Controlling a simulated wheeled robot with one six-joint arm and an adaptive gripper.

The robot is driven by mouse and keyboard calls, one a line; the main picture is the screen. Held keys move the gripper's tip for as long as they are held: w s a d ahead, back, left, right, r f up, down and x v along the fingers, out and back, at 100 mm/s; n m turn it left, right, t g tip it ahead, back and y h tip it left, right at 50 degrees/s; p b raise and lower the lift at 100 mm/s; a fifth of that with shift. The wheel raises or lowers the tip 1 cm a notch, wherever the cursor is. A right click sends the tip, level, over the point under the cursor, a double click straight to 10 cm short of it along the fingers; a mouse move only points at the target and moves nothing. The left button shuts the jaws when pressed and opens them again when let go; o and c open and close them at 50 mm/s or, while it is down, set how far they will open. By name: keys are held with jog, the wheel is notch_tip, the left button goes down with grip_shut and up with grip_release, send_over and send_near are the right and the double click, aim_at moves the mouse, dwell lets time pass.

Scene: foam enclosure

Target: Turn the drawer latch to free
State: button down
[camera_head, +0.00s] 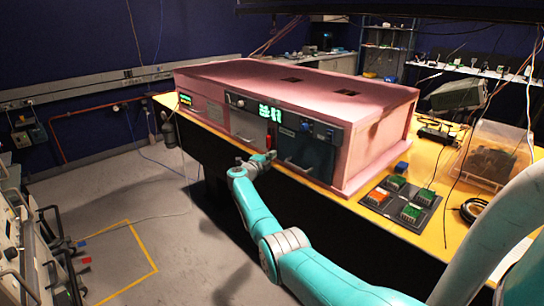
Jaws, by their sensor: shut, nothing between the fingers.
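A pink foam enclosure (385,130) stands on the yellow-topped table, with a front panel of drawers. A pale drawer (245,125) is at the left of the panel and a dark drawer (308,152) with a bar handle is at the right. A small red piece (269,141), perhaps the drawer latch, shows between them. My gripper (270,156) is at the front of the enclosure, just below the red piece. It is shut and looks empty. Whether it touches the red piece or the panel, I cannot tell. The latch's turn position is too small to read.
A dark tray (421,214) with several green and orange modules sits on the table right of the enclosure. A clear box (492,153) and a black cable coil (473,210) are farther right. Thin cables hang at the left.

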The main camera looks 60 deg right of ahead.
jog(key=shift+w, duration=0.55)
jog(key=shift+a, duration=0.15)
jog(key=a, duration=1.1)
jog(key=shift+s+a, duration=0.25)
jog(key=shift+s, duration=0.1)
jog(key=shift+a, duration=0.1)
